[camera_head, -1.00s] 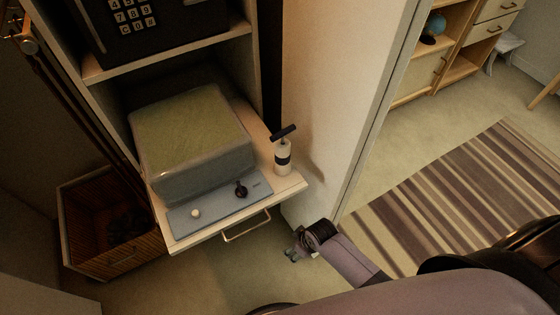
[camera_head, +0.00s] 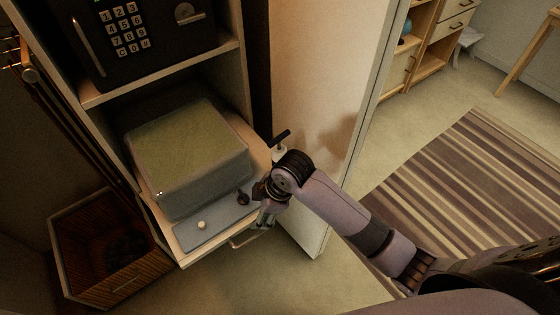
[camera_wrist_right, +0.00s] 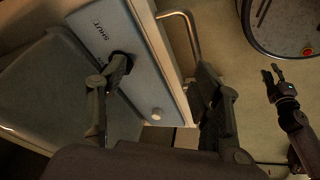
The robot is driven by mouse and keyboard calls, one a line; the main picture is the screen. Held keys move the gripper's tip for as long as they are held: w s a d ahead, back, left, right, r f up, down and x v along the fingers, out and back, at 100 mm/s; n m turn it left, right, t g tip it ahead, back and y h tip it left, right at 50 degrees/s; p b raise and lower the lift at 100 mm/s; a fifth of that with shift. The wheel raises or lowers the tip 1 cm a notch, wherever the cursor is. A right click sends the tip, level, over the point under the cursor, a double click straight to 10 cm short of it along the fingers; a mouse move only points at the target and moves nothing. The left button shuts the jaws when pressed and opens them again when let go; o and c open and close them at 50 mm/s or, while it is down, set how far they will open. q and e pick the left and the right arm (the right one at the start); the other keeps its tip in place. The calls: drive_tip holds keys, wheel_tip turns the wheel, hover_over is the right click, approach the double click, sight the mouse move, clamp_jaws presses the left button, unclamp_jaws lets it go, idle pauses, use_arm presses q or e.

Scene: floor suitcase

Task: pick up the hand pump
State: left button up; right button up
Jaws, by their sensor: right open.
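The hand pump (camera_head: 279,154), a pale bottle shape with a black T-handle, stands upright at the right side of the pull-out shelf. My right wrist hides its lower part in the head view, and it does not show in the wrist view. My right gripper (camera_head: 265,207) is over the shelf's front right corner, in front of the pump. In the wrist view its two fingers (camera_wrist_right: 160,105) are spread apart with nothing held, over the panel and shelf edge. My left gripper (camera_wrist_right: 277,80) shows at the right of the wrist view, away from the shelf, with its fingers apart.
A blue-grey panel (camera_head: 214,222) with a black knob (camera_head: 243,198) and a pale knob (camera_head: 202,225) lies before a covered box (camera_head: 190,150). A metal handle (camera_wrist_right: 184,28) juts from the shelf front. A wooden crate (camera_head: 118,285) is below left.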

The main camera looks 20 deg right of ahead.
drive_tip(key=w+d+r+n+h, duration=0.1)
drive_tip(key=w+r+n+h, duration=0.1)
drive_tip(key=w+r+n, duration=0.6)
drive_tip(key=n+g+h, duration=0.1)
drive_tip(key=n+h, duration=0.1)
drive_tip(key=n, duration=0.3)
approach(279, 149)
drive_tip(key=f+p, duration=0.1)
drive_tip(key=f, duration=0.2)
drive_tip(key=f+p, duration=0.1)
drive_tip(key=f, duration=0.2)
drive_tip(key=shift+w+d+f, duration=0.1)
drive_tip(key=shift+d+f, duration=0.1)
drive_tip(key=shift+f, duration=0.05)
drive_tip(key=shift+w+d+f+p, duration=0.15)
drive_tip(key=shift+w+f, duration=0.1)
drive_tip(key=shift+f, duration=0.7)
drive_tip(key=shift+w+a+f+p, duration=0.1)
drive_tip(key=shift+w+f, duration=0.15)
drive_tip(key=shift+f, duration=0.65)
drive_tip(key=shift+w+d+f+p, duration=0.15)
drive_tip(key=shift+w+f, duration=0.1)
drive_tip(key=shift+f, duration=0.7)
use_arm(q)
drive_tip(key=r, duration=0.3)
drive_tip(key=shift+a, duration=0.35)
use_arm(e)
drive_tip(key=shift+a, duration=0.1)
drive_tip(key=c, duration=1.4)
